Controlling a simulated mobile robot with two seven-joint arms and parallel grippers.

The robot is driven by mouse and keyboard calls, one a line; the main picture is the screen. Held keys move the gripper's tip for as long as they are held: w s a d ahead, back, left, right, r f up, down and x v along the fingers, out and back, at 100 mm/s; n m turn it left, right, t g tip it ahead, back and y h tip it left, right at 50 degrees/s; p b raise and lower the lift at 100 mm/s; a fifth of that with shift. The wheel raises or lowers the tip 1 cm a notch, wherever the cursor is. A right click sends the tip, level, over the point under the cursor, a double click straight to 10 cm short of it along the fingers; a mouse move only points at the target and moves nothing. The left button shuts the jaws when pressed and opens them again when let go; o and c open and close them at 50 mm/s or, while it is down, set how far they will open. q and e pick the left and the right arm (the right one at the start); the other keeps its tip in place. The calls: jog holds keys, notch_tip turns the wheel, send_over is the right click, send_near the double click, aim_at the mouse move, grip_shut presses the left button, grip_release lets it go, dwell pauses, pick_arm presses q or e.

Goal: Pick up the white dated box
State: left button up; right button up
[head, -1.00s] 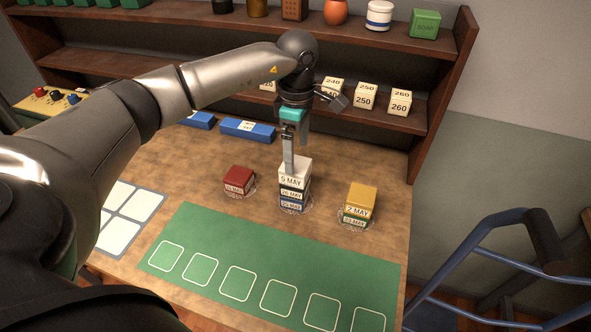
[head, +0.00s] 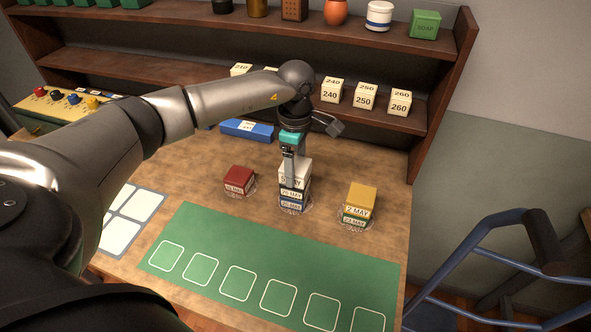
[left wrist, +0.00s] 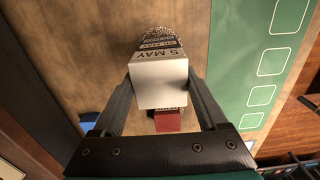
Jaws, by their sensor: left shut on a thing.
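The white dated box (head: 295,173) is the top box of the middle stack on the wooden table. In the left wrist view the white box (left wrist: 160,82) reads "5 MAY" and sits between my two fingers. My left gripper (head: 290,172) comes down from above and is shut on it. Below it in the stack are a dark box (head: 293,193) marked "25 MAY" and a blue box (head: 291,204). I cannot tell whether the white box is lifted clear of the one below. My right gripper is not in view.
A red box (head: 239,180) stands left of the stack. A yellow box (head: 361,197) on a green one stands to the right. A green mat (head: 220,255) with outlined squares lies in front. A blue box (head: 248,130) lies behind, before the shelf (head: 400,122) of numbered boxes.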

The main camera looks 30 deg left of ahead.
pick_arm(q)
jog(key=c, duration=0.7)
jog(key=shift+r, duration=0.15)
